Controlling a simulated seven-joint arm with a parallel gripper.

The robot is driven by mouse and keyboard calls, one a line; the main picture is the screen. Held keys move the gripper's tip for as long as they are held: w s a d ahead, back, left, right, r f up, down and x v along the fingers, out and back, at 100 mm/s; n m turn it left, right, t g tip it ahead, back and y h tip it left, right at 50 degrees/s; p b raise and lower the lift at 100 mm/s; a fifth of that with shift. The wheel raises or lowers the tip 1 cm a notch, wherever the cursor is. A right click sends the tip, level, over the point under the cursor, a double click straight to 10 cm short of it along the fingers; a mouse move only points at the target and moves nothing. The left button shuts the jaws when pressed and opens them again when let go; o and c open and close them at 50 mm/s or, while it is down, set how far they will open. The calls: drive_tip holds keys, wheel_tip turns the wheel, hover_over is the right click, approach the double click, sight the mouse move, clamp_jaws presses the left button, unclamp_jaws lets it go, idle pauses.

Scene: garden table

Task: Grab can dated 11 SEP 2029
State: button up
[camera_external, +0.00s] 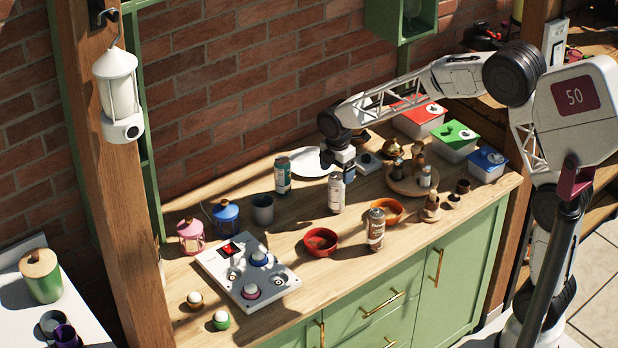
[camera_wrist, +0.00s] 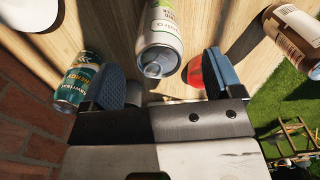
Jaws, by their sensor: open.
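Three cans stand on the wooden counter. The white can (camera_external: 336,198) is the middle one; in the wrist view the white can (camera_wrist: 161,38) shows its open-looking top end between and just beyond my fingers. The teal can (camera_external: 283,176) is to its left, and its label shows in the wrist view (camera_wrist: 78,83). The brown can (camera_external: 376,230) is nearer the front edge; it also shows at the wrist view's upper right (camera_wrist: 294,32). No date is readable on any can. My gripper (camera_external: 338,171) is open and empty above and behind the white can (camera_wrist: 165,78).
A red bowl (camera_external: 320,242) and an orange bowl (camera_external: 386,209) stand near the cans. A grey cup (camera_external: 263,209) is left of the teal can. A white plate (camera_external: 311,162) lies behind. A round board (camera_external: 400,186) with small items is at right.

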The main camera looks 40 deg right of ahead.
sight(337, 184)
drive_tip(key=shift+f, duration=0.2)
drive_tip(key=shift+f, duration=2.5)
drive_tip(key=c, duration=1.2)
drive_tip(key=shift+o, duration=0.2)
drive_tip(key=shift+r, duration=0.15)
drive_tip(key=shift+r, duration=4.85)
